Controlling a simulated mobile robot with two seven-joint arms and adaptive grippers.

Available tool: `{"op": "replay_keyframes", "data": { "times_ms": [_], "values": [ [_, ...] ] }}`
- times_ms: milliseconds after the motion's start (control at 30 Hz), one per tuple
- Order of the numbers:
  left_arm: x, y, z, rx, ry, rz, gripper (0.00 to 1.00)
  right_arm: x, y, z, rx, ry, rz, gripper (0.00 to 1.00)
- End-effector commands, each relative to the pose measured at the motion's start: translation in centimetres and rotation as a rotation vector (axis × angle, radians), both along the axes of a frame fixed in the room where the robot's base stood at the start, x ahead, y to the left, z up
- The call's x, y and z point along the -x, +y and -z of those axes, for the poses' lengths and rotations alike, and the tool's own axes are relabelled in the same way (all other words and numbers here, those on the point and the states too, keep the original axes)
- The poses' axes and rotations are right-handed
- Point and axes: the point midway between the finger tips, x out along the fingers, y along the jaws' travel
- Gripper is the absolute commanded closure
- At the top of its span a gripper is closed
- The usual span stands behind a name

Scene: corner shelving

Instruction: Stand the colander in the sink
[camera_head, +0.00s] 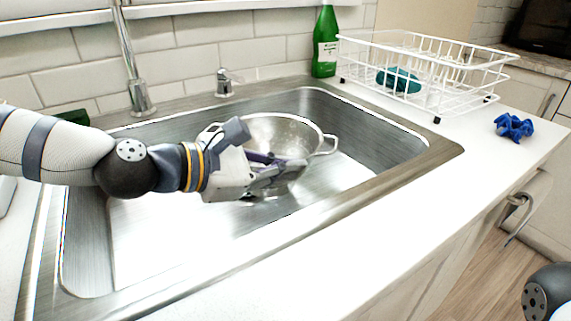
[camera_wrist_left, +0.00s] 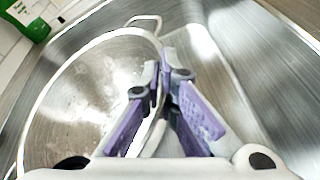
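The metal colander (camera_head: 284,131) is inside the basin of the steel sink (camera_head: 405,146), with a loop handle at its right. Its bowl opens upward; my gripper hides its near side and base, so I cannot tell whether it rests on the sink floor. My left gripper (camera_head: 284,174) is over the colander's near rim. In the left wrist view, the purple-padded fingers (camera_wrist_left: 163,82) are close together on either side of the colander's rim (camera_wrist_left: 90,45), and appear shut on it. My right gripper is out of view.
A faucet (camera_head: 139,92) and a small tap (camera_head: 225,84) stand behind the sink. A green bottle (camera_head: 325,45) and a white dish rack (camera_head: 455,86) holding a teal item (camera_head: 398,79) are at the back right. A blue object (camera_head: 514,127) lies on the right counter.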

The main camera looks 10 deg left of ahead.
Motion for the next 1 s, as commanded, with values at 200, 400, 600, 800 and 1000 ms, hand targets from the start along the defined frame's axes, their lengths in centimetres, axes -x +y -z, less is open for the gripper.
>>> {"op": "replay_keyframes", "data": {
  "times_ms": [200, 400, 600, 800, 1000],
  "values": [
    [0.0, 0.0, 0.8, 0.000, 0.000, 0.000, 1.00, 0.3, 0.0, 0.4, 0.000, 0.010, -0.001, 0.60],
    [0.0, 0.0, 0.7, 0.000, 0.000, 0.000, 0.75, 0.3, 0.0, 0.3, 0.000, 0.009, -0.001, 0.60],
    [0.0, 0.0, 0.7, 0.000, 0.000, 0.000, 0.75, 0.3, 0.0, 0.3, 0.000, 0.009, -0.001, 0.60],
    [0.0, 0.0, -0.5, -0.001, -0.006, 0.001, 0.75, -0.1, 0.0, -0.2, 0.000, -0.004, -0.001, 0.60],
    [2.3, 2.2, -2.5, 0.004, -0.010, -0.003, 0.75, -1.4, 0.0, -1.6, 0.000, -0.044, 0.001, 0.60]
  ]
}}
